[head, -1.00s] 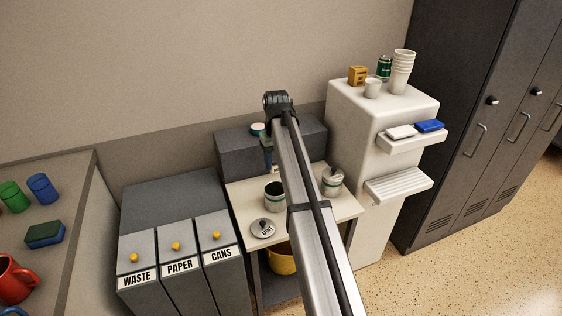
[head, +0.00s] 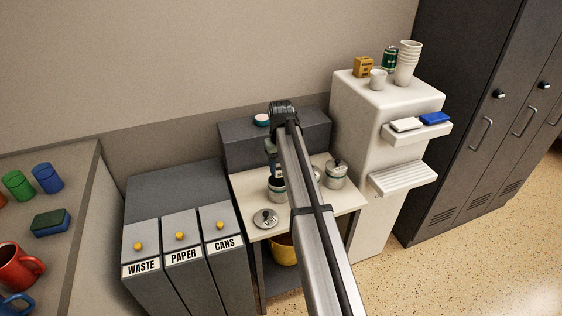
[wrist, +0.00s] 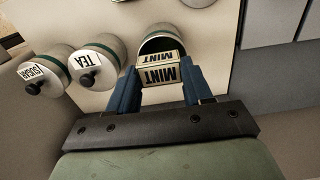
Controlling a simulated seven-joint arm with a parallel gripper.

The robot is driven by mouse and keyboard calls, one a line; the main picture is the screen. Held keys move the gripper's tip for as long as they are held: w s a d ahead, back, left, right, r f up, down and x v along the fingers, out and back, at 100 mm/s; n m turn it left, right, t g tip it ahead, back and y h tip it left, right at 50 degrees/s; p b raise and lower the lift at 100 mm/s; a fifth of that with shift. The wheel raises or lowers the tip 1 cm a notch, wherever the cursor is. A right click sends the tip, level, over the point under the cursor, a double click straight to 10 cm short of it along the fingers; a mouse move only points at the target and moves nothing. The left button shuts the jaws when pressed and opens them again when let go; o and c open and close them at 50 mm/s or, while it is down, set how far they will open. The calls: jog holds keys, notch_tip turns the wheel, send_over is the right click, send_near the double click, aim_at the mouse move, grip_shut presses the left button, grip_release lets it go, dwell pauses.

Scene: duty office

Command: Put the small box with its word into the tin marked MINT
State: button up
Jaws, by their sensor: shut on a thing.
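My gripper (wrist: 156,90) is shut on a small cream box (wrist: 159,74) with the word MINT on its faces, upside down in the wrist view. The open tin (wrist: 168,40) with a green band is right by the box, its dark mouth partly hidden behind it. In the head view the tin (head: 276,195) stands on the cream table below my gripper (head: 272,174). I cannot tell how far the box is inside the mouth. A loose lid with a knob (head: 265,219) lies in front of the tin, its label too small to read surely.
Lidded tins marked TEA (wrist: 97,61) and SUGAR (wrist: 43,70) stand beside the open tin. Bins (head: 181,240) are at the left of the table (head: 300,222). A white dispenser (head: 362,115) with cups and an orange box (head: 363,67) on top stands at the right.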

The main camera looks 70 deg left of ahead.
jog(key=o, duration=1.1)
jog(key=shift+r, duration=0.1)
notch_tip(320, 180, up, 14)
jog(key=shift+f, duration=0.2)
dwell(0.5)
